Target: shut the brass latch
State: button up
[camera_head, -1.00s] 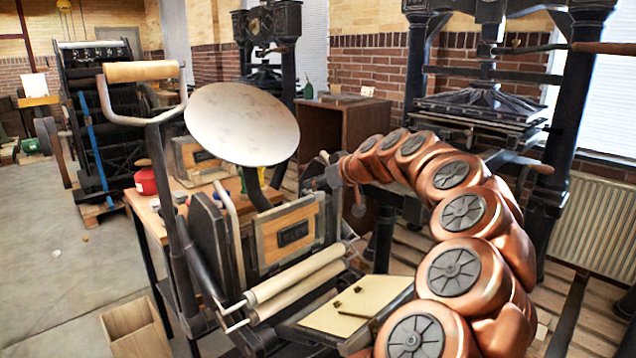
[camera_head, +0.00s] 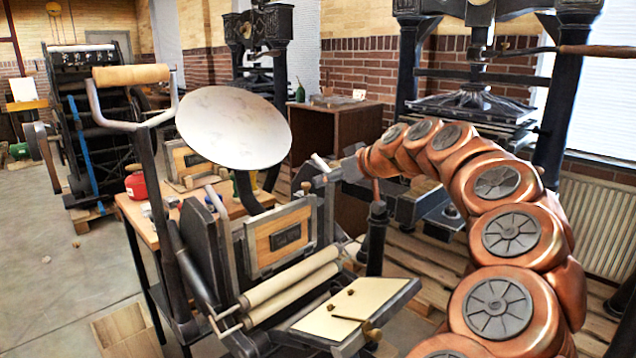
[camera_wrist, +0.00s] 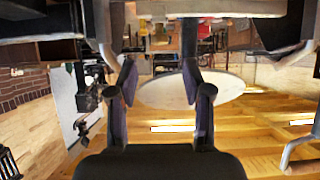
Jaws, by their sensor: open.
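The small press with the round pale disc (camera_head: 233,127) stands in front of me. Small brass-coloured pieces (camera_head: 350,292) sit on its cream board (camera_head: 335,305), and another brass-coloured piece (camera_head: 372,331) shows at the board's near edge by a thin dark rod. I cannot tell which one is the latch. My gripper (camera_head: 322,172) is above and behind the cream board, beside the upper right of the framed wooden block (camera_head: 283,238). In the wrist view my gripper (camera_wrist: 158,75) is open and empty, with the pale disc (camera_wrist: 215,88) beyond its fingers. No latch is clear there.
Two pale rollers (camera_head: 290,285) lie between the block and the board. A wooden table (camera_head: 150,215) with a red can (camera_head: 135,183) stands behind left. Large iron presses and a brown cabinet (camera_head: 335,135) stand behind. Open floor (camera_head: 50,270) lies at left.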

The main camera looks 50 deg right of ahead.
jog(key=shift+v, duration=1.9)
jog(key=w+a+f+n+g+y, duration=0.1)
jog(key=w+a, duration=0.2)
jog(key=a, duration=0.4)
jog(key=w+a+f+n+g+y, duration=0.1)
jog(key=w+a+f+y, duration=0.15)
jog(key=a, duration=0.55)
jog(key=a+f+n+g, duration=0.1)
jog(key=a+f+g, duration=0.15)
jog(key=a, duration=0.65)
jog(key=a+f+g, duration=0.2)
jog(key=a+f, duration=0.2)
jog(key=a, duration=0.5)
jog(key=s+a+f+g, duration=0.4)
jog(key=s+a+f, duration=0.4)
jog(key=s+a, duration=0.1)
jog(key=s+a+f+m+g+h, duration=0.1)
jog(key=s+f+g, duration=0.1)
jog(key=s+f, duration=0.35)
jog(key=s+f+m+g+h, duration=0.1)
jog(key=s+f+g, duration=0.15)
jog(key=s, duration=0.65)
notch_tip(320, 180, up, 22)
jog(key=s+t+p, duration=0.1)
jog(key=p, duration=2)
jog(key=shift+a, duration=0.2)
jog(key=shift+s+r, duration=0.1)
